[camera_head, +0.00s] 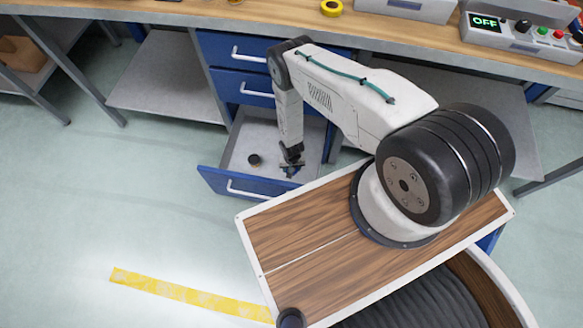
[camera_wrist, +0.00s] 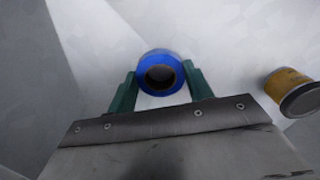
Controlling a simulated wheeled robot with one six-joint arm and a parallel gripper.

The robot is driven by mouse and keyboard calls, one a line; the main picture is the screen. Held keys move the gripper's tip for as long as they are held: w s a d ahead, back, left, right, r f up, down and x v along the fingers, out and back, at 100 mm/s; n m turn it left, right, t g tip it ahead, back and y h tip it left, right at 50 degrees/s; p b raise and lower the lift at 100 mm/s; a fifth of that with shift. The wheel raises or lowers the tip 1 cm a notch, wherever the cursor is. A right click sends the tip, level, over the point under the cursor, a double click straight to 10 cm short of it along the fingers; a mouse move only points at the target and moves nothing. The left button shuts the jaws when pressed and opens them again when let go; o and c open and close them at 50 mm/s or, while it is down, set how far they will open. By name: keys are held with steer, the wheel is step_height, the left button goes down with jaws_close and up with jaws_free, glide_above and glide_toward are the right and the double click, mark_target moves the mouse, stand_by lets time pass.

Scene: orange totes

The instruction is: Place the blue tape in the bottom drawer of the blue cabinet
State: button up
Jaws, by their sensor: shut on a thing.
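The blue cabinet (camera_head: 232,84) stands under the workbench, and its bottom drawer (camera_head: 249,185) is pulled out with a light grey inside. My gripper (camera_head: 291,168) reaches down into the open drawer, toward its right side. In the wrist view, the blue tape (camera_wrist: 160,54) is a ring between the two green fingers of my gripper (camera_wrist: 160,80). The fingers are shut on it from both sides. Pale drawer surfaces show behind the tape. I cannot tell whether the tape touches the drawer floor.
A small round dark-topped item (camera_head: 254,160) lies in the drawer left of my gripper; in the wrist view it is yellowish with a grey end (camera_wrist: 290,88). The upper drawers (camera_head: 225,88) are closed. Yellow tape (camera_head: 331,8) and an "OFF" control box (camera_head: 520,38) sit on the bench.

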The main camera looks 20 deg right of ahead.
steer(key=shift+f, duration=0.2)
steer(key=o, duration=1)
steer(key=shift+o, duration=0.2)
steer(key=shift+r, duration=0.1)
step_height(320, 180, up, 12)
steer(key=shift+r, duration=0.1)
